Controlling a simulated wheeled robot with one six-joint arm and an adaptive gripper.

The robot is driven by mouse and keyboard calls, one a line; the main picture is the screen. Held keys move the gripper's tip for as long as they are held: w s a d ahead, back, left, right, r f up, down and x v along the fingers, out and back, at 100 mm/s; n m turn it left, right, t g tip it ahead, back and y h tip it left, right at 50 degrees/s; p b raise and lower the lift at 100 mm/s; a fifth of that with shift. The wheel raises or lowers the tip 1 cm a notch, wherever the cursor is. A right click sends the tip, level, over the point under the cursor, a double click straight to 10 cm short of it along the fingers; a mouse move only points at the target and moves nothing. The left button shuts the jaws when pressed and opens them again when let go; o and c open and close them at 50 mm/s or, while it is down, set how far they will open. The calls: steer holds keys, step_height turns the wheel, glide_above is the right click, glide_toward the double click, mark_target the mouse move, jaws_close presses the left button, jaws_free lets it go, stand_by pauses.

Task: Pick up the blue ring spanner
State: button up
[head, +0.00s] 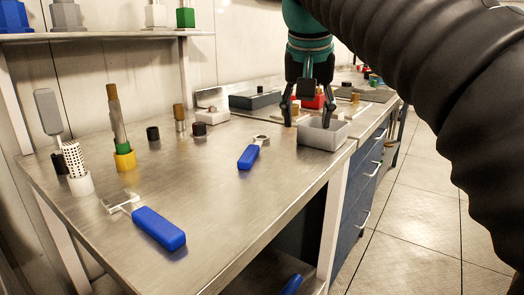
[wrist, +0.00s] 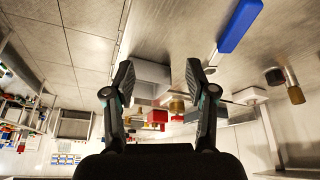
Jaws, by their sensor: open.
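The blue ring spanner (head: 249,156) lies flat near the middle of the steel bench in the head view. Its blue handle points toward the front and its metal ring end points toward the back right. In the wrist view its blue handle (wrist: 240,26) is at the upper right, outside the fingers. My gripper (head: 307,117) is open and empty, to the right of the spanner and apart from it, by the small grey tray (head: 324,135). Both fingers also show in the wrist view (wrist: 158,76), with the tray partly between them.
A larger blue-handled tool (head: 159,228) lies at the bench's front left. A yellow-and-green-based post (head: 124,159), a perforated white cylinder (head: 74,160) and a small black cylinder (head: 153,133) stand at left. The bench around the ring spanner is clear. Blue drawers (head: 368,175) are at right.

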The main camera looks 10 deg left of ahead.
steer(key=a+r, duration=0.4)
steer(key=a, duration=0.7)
glide_above(251, 149)
steer(key=s, duration=0.2)
steer(key=shift+m, duration=0.3)
steer(key=f, duration=0.7)
steer(key=shift+w+f, duration=0.2)
steer(key=shift+w, duration=0.05)
steer(key=shift+s+b+x, duration=0.15)
steer(key=shift+b+x, duration=0.15)
steer(key=shift+x, duration=1)
steer(key=shift+s+b+x, duration=0.15)
steer(key=shift+b+x, duration=0.1)
steer(key=shift+x, duration=1.1)
steer(key=shift+f, duration=0.3)
jaws_close()
